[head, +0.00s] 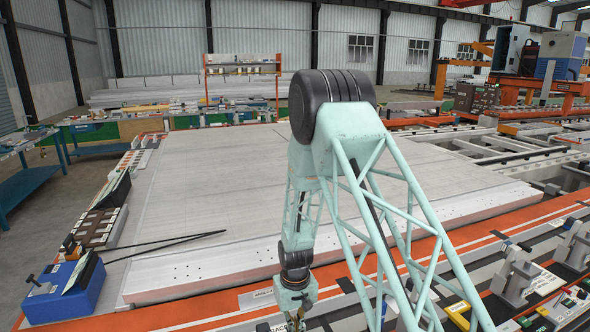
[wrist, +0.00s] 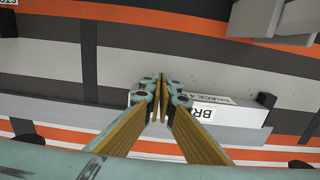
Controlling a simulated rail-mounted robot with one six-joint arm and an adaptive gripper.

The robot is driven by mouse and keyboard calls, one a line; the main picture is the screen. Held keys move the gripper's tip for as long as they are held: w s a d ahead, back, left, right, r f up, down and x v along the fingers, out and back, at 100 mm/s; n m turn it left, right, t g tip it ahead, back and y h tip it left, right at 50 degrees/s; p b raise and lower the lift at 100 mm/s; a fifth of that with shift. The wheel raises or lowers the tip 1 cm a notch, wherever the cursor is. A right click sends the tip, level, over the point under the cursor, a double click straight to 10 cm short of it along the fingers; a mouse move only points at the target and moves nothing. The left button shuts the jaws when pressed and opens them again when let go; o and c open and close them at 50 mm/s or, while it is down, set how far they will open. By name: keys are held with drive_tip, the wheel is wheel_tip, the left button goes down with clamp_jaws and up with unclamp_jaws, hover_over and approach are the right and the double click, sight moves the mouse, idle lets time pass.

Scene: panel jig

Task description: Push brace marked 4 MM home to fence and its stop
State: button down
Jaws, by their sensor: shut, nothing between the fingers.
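In the wrist view, a grey bar-shaped brace (wrist: 240,117) lies across the lower middle, with a white label on it reading "BRACE 4" in part; the rest of the lettering is hidden. My gripper (wrist: 160,100) is shut and empty, its fingertips over or just at the brace, left of the label; I cannot tell whether they touch it. In the head view my gripper (head: 296,298) is low at the bottom centre, over the jig's near side, and the brace is mostly hidden there. Pale blocks (wrist: 257,16) stand at the wrist view's upper right; I cannot tell which is the stop.
An orange strip (head: 190,318) runs along the near side of the large pale panel (head: 190,200). A blue box (head: 65,290) with black rods stands at left. Clamps and blocks (head: 515,275) crowd the right. A dark cross strip (wrist: 90,50) lies left of my fingers.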

drive_tip(key=shift+w+a, duration=0.25)
drive_tip(key=shift+w, duration=0.45)
idle(0.8)
drive_tip(key=shift+s+d, duration=0.15)
drive_tip(key=shift+s, duration=0.2)
drive_tip(key=shift+s+d+b, duration=0.2)
drive_tip(key=shift+s+b, duration=0.2)
drive_tip(key=shift+s, duration=0.2)
idle(0.5)
wheel_tip(320, 180, up, 8)
drive_tip(key=p, duration=0.2)
drive_tip(key=shift+p, duration=0.35)
idle(0.9)
drive_tip(key=shift+r, duration=0.1)
